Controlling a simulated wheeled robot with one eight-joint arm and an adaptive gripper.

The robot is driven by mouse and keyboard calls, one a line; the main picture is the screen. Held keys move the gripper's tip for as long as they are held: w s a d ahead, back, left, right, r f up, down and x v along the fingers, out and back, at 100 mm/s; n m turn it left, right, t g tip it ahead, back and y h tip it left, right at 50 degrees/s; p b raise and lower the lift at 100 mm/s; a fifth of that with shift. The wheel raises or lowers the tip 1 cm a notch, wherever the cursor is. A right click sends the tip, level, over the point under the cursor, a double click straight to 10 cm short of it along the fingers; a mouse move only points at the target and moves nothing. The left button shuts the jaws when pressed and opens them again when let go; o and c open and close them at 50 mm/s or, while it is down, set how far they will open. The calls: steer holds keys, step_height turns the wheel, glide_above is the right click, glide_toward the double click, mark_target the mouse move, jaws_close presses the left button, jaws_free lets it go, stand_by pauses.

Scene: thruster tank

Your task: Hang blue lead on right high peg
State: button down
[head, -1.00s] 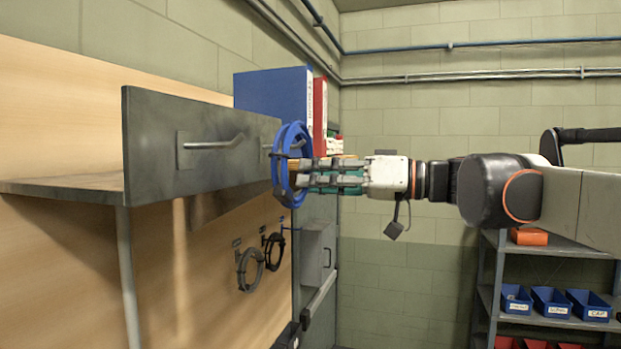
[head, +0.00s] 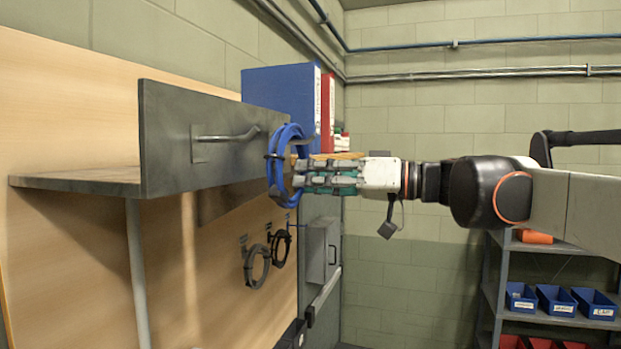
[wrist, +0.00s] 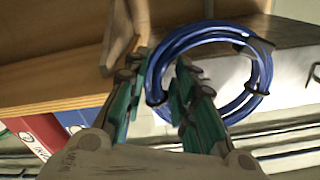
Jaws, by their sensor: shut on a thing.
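The blue lead (head: 273,172) is a coil with dark ties, hanging upright at the right end of a dark metal plate (head: 165,150). My gripper (head: 305,178) is shut on the coil's near side. In the wrist view the blue lead (wrist: 262,72) passes between the fingers of my gripper (wrist: 155,95), and most of its loop sticks out to the right. A bare peg (head: 228,137) with an upturned tip stands out from the plate, left of the coil. The right peg is hidden behind the coil and gripper; I cannot tell whether it is inside the loop.
A grey coil (head: 257,266) and a black coil (head: 280,248) hang on the wooden board below. A blue binder (head: 280,92) and red binder (head: 327,110) stand behind the blue lead. A shelf with blue bins (head: 555,299) is at the lower right.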

steer(key=c, duration=1.2)
jaws_free()
steer(key=shift+c, duration=0.2)
